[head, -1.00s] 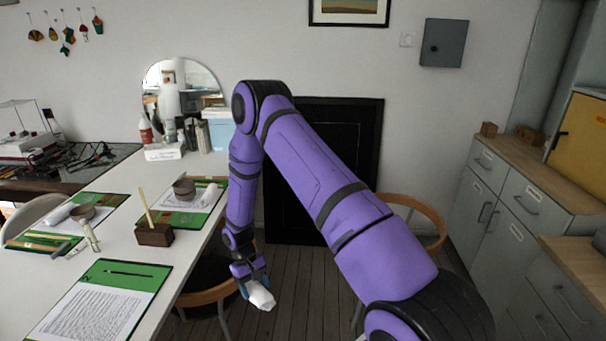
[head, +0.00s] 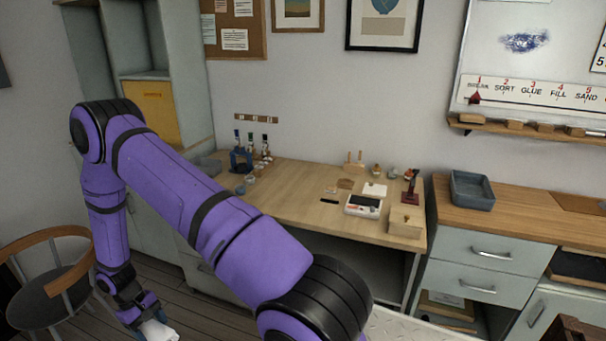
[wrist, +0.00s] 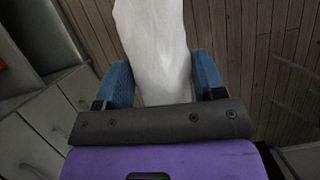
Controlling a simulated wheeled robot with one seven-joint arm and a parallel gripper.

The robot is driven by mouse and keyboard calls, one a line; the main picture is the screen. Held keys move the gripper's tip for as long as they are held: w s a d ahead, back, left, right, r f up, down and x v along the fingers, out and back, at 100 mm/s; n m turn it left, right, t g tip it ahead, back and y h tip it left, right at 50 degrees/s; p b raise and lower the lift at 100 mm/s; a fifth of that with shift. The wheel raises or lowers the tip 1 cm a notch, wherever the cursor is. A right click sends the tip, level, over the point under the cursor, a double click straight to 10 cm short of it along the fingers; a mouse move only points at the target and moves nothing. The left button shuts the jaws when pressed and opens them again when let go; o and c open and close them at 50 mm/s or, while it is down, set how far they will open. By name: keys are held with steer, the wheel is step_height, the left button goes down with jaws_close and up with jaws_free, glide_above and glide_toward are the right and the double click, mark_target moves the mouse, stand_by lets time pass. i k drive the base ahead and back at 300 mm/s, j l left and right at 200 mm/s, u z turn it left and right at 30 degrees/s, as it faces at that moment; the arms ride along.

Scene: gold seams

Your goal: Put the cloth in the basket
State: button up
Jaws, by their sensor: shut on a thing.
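My gripper (wrist: 163,85) is shut on a white cloth (wrist: 152,35), which sticks out past the blue fingers in the wrist view. In the head view my gripper (head: 146,326) is low at the left, near the bottom edge, with the white cloth (head: 158,332) at its tip, above the wooden floor. The cloth's far end is cut off in the wrist view. I see no basket that I can make out in either view.
A wooden desk (head: 300,205) with a scale (head: 363,206) and small items stands along the wall. A grey tray (head: 472,190) sits on the drawer cabinet (head: 490,268) at the right. A wooden-backed chair (head: 50,290) stands at the left, near my arm.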

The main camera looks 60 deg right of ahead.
mark_target(470, 190)
steer(key=k+z, duration=0.65)
steer(key=z, duration=0.15)
steer(key=k+l+z, duration=0.2)
steer(key=z, duration=0.15)
steer(key=k+l+z, duration=0.4)
steer(key=i+j, duration=0.05)
steer(key=j, duration=0.05)
